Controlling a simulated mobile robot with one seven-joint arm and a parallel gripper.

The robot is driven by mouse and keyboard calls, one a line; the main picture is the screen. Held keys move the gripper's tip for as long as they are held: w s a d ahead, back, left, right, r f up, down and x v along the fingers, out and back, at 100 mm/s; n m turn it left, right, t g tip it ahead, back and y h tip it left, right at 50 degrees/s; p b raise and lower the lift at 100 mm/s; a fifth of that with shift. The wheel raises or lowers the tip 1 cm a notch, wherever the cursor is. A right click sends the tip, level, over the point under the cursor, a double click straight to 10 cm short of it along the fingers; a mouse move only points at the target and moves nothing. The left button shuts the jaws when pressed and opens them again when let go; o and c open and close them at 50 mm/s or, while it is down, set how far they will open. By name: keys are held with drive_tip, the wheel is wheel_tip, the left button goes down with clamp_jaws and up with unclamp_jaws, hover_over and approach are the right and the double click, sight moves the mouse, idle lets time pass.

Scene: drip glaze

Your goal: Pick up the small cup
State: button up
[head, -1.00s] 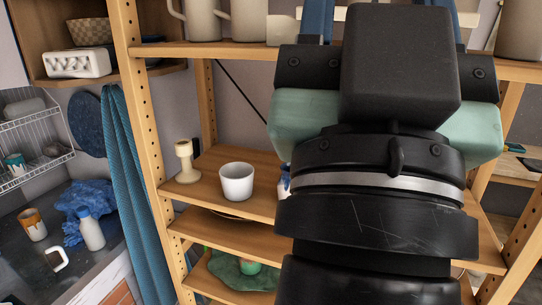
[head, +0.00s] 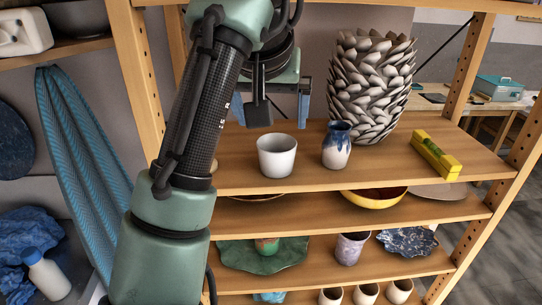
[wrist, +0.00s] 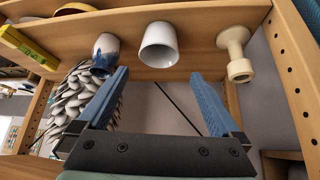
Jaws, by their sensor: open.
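The small cup (head: 277,156) is plain white and stands upright on the upper wooden shelf (head: 400,178), near its front edge. It also shows in the wrist view (wrist: 158,46), where the picture is upside down. My gripper (head: 270,112) is open and empty, behind and above the cup in the head view, partly hidden by my arm. In the wrist view its two blue fingers (wrist: 160,76) point toward the cup, which appears beyond the tips and between their lines. The fingers do not appear to touch the cup.
A blue-and-white vase (head: 337,146) stands close right of the cup. A large scaly vase (head: 370,85) and a yellow level (head: 436,154) are farther right. A pale spool-shaped stand (wrist: 236,50) is on the cup's other side. Shelf posts (head: 135,90) flank the space.

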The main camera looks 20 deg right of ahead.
sight(275, 149)
drive_tip(key=x, duration=0.2)
drive_tip(key=p+x, duration=0.1)
drive_tip(key=x, duration=0.1)
drive_tip(key=p+x, duration=0.1)
drive_tip(key=x, duration=0.2)
drive_tip(key=shift+s+a+f, duration=0.1)
drive_tip(key=shift+s+f, duration=0.15)
drive_tip(key=shift+f, duration=0.05)
drive_tip(key=shift+s+f+p+x, duration=0.15)
drive_tip(key=shift+p+x, duration=0.45)
drive_tip(key=shift+x, duration=0.8)
drive_tip(key=shift+s+f+p+x, duration=0.15)
drive_tip(key=shift+p+x, duration=0.45)
drive_tip(key=shift+x, duration=0.85)
drive_tip(key=shift+r, duration=0.15)
drive_tip(key=c, duration=1.1)
